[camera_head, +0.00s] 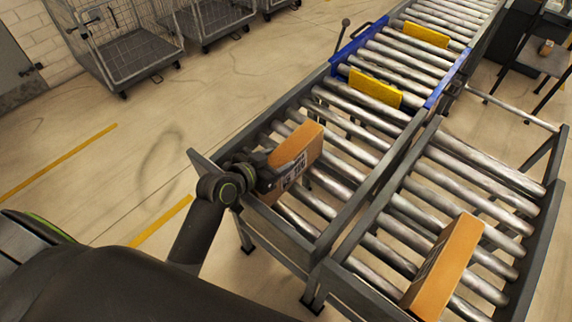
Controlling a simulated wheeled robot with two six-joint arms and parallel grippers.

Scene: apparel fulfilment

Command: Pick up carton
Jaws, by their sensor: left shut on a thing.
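A brown carton (304,145) with a printed label on its near face stands tilted over the rollers at the near end of the left conveyor. My left gripper (268,174) is shut on this carton at its left side, and the fingers are partly hidden. I cannot tell whether the carton touches the rollers. A second brown carton (449,268) stands on the rollers of the right conveyor section, apart from my gripper. My right gripper is not in view.
The roller conveyor (345,122) has grey side rails and runs to the upper right. Yellow blocks (374,88) and blue rails (357,45) sit farther along it. Wire cage carts (125,50) stand at the upper left. The floor left of the conveyor is clear.

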